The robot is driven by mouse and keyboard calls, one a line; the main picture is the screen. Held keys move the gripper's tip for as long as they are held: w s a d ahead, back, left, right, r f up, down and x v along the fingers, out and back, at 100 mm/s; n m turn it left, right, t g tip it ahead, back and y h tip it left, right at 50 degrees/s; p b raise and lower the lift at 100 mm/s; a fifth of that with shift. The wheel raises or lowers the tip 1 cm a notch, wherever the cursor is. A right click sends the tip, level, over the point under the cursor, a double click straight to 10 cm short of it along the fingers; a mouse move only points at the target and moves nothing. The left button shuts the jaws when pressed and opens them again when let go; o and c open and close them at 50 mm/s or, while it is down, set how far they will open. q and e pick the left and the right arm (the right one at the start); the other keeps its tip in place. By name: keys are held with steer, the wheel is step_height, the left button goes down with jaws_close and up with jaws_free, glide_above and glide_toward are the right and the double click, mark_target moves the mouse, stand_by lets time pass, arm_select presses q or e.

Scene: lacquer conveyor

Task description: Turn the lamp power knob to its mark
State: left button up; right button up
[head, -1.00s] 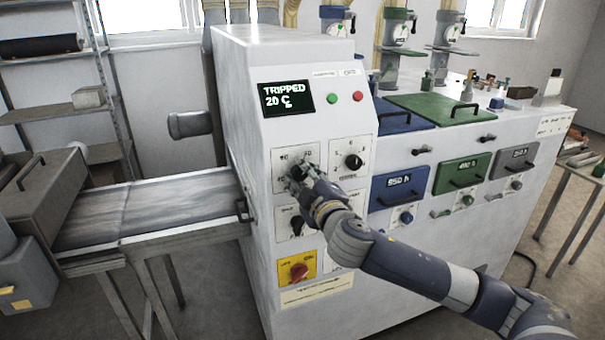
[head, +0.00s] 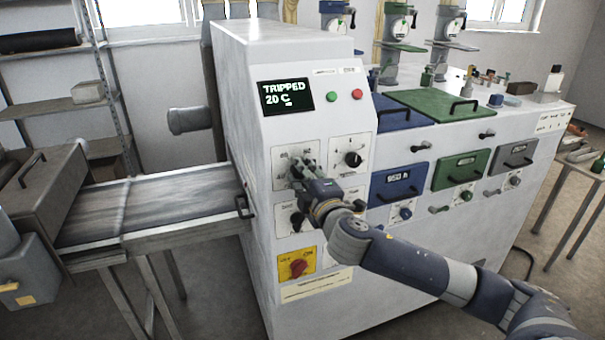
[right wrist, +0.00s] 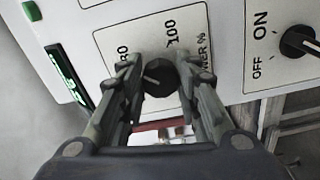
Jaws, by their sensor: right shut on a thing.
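The lamp power knob (right wrist: 160,78) is a round black knob on a white plate (right wrist: 150,38) marked "100" and "POWER %". Part of the scale is hidden by a finger. A short pale line shows on the left side of the knob's face in the right wrist view. My right gripper (right wrist: 162,82) is shut on this knob, with one finger on each side. In the head view my right gripper (head: 300,172) is at the upper left knob plate (head: 284,156) of the white machine and covers the knob. My left gripper is not in view.
The display (head: 285,97) reads "TRIPPED 20 C". Close by are another black knob (head: 353,159), an ON/OFF knob (right wrist: 298,42) and a red knob (head: 297,268) on yellow. A conveyor (head: 150,205) runs off to the left. Drawers with handles stand to the right.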

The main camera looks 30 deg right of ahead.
steer(key=shift+f, duration=0.15)
steer(key=o, duration=1.1)
steer(key=shift+c, duration=0.2)
steer(key=v, duration=1.2)
